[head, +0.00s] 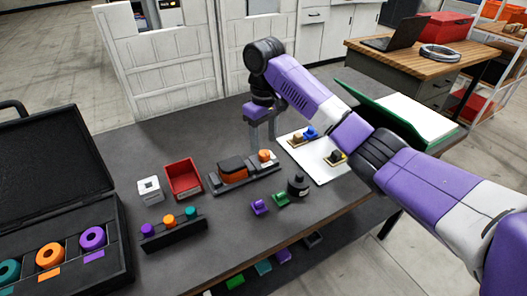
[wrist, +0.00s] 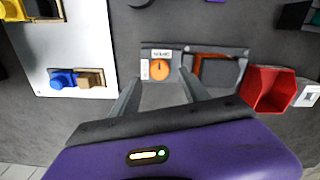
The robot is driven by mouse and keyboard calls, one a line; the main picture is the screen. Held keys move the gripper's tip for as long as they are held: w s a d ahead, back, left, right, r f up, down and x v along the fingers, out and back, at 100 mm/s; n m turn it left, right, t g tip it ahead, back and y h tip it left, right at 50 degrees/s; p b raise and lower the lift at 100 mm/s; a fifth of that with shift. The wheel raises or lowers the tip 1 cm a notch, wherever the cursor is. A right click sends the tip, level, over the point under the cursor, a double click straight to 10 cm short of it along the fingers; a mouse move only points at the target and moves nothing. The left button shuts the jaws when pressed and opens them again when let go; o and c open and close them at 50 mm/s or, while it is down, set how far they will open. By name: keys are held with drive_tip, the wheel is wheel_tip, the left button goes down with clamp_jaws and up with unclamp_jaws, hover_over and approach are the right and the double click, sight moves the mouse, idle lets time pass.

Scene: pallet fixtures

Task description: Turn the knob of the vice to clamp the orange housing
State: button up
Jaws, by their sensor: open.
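The vice (head: 243,182) is a dark grey fixture in the middle of the table. The orange housing (head: 232,169) sits between its jaws; in the wrist view the housing (wrist: 212,57) is partly seen, with dark parts across it. The orange knob (head: 264,155) is at the right end of the vice; in the wrist view the knob (wrist: 159,69) is round, on a pale plate with a small label above it. My gripper (head: 261,147) is open behind and above the knob. In the wrist view its fingers (wrist: 160,80) are apart, one on each side of the knob, not visibly touching it.
A red bin (head: 184,178) and a white block (head: 150,190) stand left of the vice. A black cylinder (head: 298,185) and small purple and green parts lie in front. A white board (head: 322,168) with connectors is right. A peg rack (head: 172,233) stands front left.

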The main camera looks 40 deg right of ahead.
sight(264, 153)
drive_tip(key=shift+f, duration=2.35)
clamp_jaws()
